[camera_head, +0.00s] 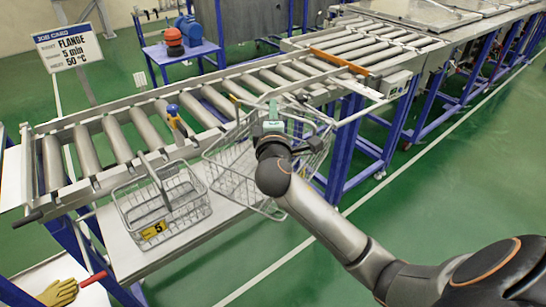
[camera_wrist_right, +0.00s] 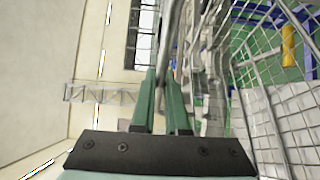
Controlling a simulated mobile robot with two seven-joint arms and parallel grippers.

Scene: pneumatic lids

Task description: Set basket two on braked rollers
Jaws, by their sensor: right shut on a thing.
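A wire basket (camera_head: 235,165) hangs tilted from my right gripper (camera_head: 270,122), in front of the roller conveyor's near rail; its number is not readable, so I cannot tell if it is basket two. My right wrist and forearm hide part of it. In the right wrist view, the green fingers (camera_wrist_right: 166,103) are shut on a grey bar, apparently its handle, with the mesh (camera_wrist_right: 270,110) to the right. Another wire basket (camera_head: 165,212) with a yellow tag reading 5 stands upright on the white shelf (camera_head: 235,207). The rollers (camera_head: 148,126) nearby are bare. My left gripper is not in view.
A blue-topped lever (camera_head: 177,120) rises at the conveyor's near rail. An orange bar (camera_head: 338,60) crosses the rollers farther right. A job card sign (camera_head: 68,47) stands behind on the left. Yellow gloves (camera_head: 58,292) lie at the lower left. Green floor is open at right.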

